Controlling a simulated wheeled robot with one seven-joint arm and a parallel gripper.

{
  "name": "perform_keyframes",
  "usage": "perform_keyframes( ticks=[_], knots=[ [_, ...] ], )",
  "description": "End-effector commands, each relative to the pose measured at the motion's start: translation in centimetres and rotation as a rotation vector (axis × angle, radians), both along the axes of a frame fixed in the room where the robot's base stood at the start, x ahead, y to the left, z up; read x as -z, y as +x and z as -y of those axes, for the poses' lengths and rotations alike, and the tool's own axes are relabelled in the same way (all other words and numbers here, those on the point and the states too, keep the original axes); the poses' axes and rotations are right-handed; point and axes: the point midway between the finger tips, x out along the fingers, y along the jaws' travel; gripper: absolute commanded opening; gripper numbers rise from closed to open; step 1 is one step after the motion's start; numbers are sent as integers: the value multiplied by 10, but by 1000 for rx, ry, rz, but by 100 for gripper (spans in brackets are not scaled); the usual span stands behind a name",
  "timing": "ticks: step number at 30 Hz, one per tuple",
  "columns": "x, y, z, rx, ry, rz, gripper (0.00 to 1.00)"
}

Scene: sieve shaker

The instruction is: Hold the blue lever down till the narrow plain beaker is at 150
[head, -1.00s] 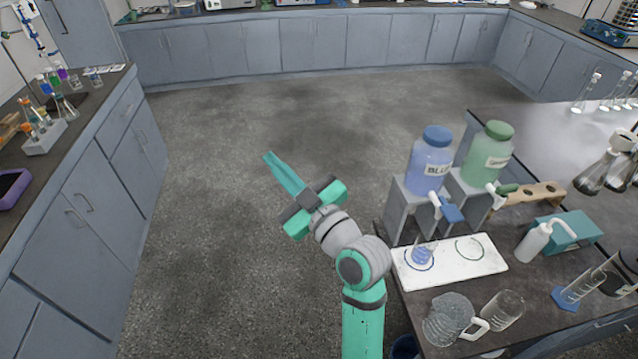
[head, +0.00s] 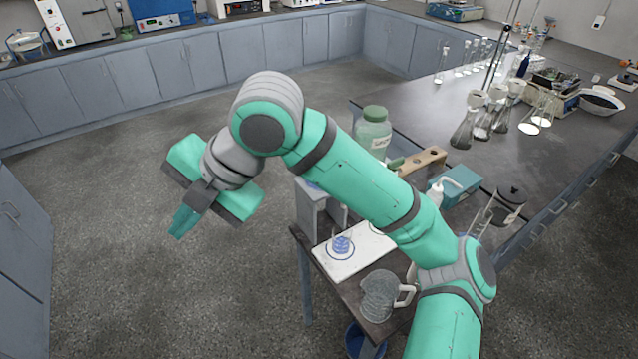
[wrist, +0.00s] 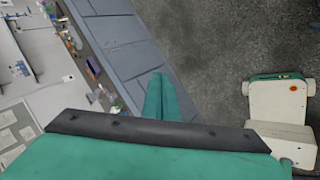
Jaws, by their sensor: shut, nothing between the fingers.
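A small beaker (head: 342,245) with blue liquid in its bottom stands inside the blue ring on a white board (head: 352,262) in the head view. Its marks are too small to read. My arm crosses in front of the blue bottle and the blue lever, so both are hidden. The grey stand (head: 309,215) shows partly behind the arm. My gripper (head: 180,228) is shut and empty, over the floor to the left of the bench and apart from the stand. In the wrist view its closed fingers (wrist: 160,97) point towards the cabinets.
A green-lidded bottle (head: 373,133) stands behind my arm. A glass jug (head: 380,297) is at the bench's near edge. A wooden rack (head: 420,160) and a teal box (head: 458,184) are to the right. The floor on the left is free.

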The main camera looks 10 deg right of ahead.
Motion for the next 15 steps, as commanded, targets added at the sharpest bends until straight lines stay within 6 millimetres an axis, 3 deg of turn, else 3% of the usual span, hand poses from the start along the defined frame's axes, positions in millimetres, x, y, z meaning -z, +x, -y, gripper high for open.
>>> perform_keyframes(
  ticks=[9,15],
  knots=[
    [-9,-35,81,-132,-465,-39,0],
    [-19,-52,114,-180,-632,-87,0]
  ],
)
